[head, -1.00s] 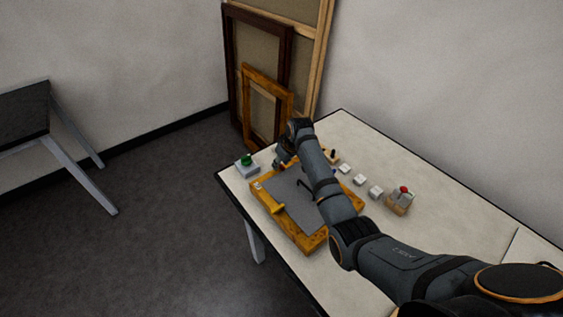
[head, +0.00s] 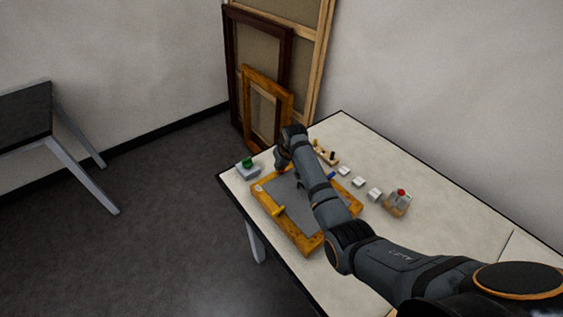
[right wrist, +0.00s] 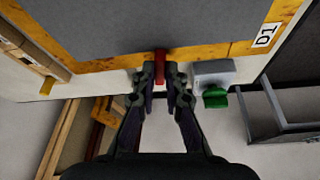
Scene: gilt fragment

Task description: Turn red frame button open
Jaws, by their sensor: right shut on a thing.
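The wooden frame (head: 316,242) with a grey panel lies flat on the table. In the right wrist view its gold edge (right wrist: 105,65) runs across the top. The red frame button (right wrist: 161,62) sits at that edge, between the fingertips of my right gripper (right wrist: 161,72), which is shut on it. In the head view my right gripper (head: 283,165) is at the far edge of the frame, and its arm hides the button. A yellow button (head: 278,210) is on the near-left edge and a blue one (head: 331,176) on the right edge. My left gripper is out of view.
A grey block with a green top (head: 247,163) stands close to the gripper, at the table's far-left corner. Several white blocks (head: 359,182) and a red-topped holder (head: 401,198) stand right of the frame. Frames (head: 266,100) lean on the wall behind.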

